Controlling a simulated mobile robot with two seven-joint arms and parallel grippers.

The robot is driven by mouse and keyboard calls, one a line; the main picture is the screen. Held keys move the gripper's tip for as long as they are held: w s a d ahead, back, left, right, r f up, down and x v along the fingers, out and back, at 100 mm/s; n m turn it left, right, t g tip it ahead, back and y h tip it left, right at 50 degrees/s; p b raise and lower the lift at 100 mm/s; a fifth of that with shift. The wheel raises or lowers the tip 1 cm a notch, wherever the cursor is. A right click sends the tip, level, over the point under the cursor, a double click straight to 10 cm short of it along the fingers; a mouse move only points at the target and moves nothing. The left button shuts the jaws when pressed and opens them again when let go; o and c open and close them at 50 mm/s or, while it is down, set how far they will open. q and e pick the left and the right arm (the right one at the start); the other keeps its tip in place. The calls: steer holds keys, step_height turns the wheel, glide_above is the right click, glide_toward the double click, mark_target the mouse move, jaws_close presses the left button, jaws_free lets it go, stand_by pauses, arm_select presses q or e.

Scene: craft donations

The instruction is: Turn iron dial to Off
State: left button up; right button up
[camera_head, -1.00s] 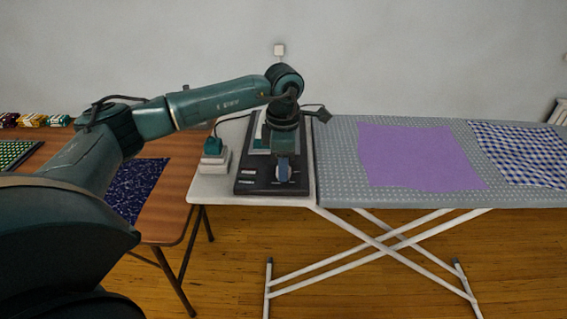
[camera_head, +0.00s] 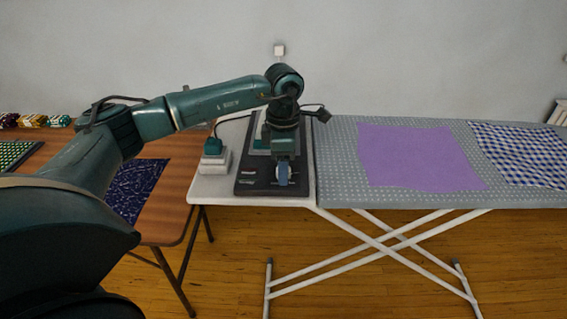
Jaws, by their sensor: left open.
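A dark flat panel (camera_head: 246,188) lies on the light left end of the ironing board, with small markings on its near left part that are too small to read. A blue and grey round part (camera_head: 283,176), which looks like the dial, shows at the panel's near right. My left gripper (camera_head: 284,168) points down right over this part, open; its fingers are hard to make out, and I cannot tell whether they touch it. A green and grey body (camera_head: 257,143), perhaps the iron, is partly hidden behind my left wrist. My right gripper is out of view.
A small green and white device (camera_head: 213,154) with a cord stands left of the panel. A purple cloth (camera_head: 420,158) and a blue checked cloth (camera_head: 520,150) lie on the grey ironing board (camera_head: 338,180). A brown table (camera_head: 180,182) with dark blue cloth (camera_head: 135,190) stands left.

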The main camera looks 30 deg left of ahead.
arm_select(q)
step_height(320, 180, up, 13)
stand_by(0.4)
stand_by(0.4)
